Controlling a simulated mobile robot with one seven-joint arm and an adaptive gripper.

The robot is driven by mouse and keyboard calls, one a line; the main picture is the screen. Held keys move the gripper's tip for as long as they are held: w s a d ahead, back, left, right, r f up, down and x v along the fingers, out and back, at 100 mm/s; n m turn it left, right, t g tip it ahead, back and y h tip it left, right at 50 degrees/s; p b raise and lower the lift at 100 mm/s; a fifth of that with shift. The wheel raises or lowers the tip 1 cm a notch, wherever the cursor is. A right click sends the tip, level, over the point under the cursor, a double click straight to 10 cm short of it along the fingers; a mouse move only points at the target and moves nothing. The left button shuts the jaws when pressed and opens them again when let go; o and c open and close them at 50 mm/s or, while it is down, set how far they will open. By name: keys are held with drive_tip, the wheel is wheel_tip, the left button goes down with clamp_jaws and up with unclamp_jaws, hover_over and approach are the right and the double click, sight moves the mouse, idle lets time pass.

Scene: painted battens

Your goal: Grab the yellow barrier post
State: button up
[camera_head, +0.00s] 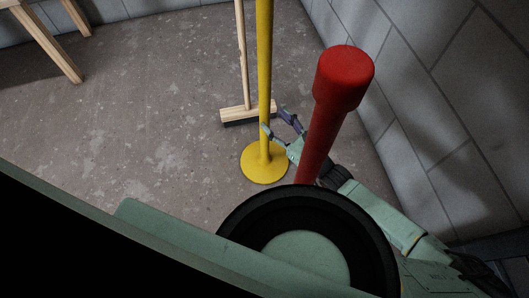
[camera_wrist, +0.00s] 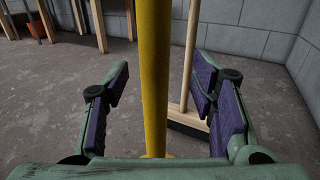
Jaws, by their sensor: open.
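The yellow barrier post (camera_head: 264,70) stands upright on a round yellow base (camera_head: 264,164) on the floor. Its top is cut off by the picture's edge. My gripper (camera_head: 277,123) is open, low at the post, a little above the base. In the wrist view, the post (camera_wrist: 155,40) runs upright between the two spread fingers of my gripper (camera_wrist: 163,88). Clear gaps show on both sides of the post, with the left gap somewhat narrower. The post's foot is mostly hidden by my gripper in that view.
A wooden broom (camera_head: 246,113) stands close behind the post. A thick red post with a wider cap (camera_head: 343,78) rises in front of my arm; its lower end is hidden. A block wall (camera_head: 430,80) borders the right. Wooden furniture (camera_head: 45,40) stands far left; the left floor is clear.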

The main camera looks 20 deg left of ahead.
drive_tip(key=x, duration=0.3)
drive_tip(key=b+x, duration=0.1)
drive_tip(key=x, duration=0.1)
drive_tip(key=shift+s+a+f, duration=0.1)
drive_tip(key=shift+s+f, duration=0.15)
drive_tip(key=shift+s, duration=0.05)
drive_tip(key=shift+c, duration=0.2)
clamp_jaws()
idle(0.4)
drive_tip(key=shift+r, duration=0.25)
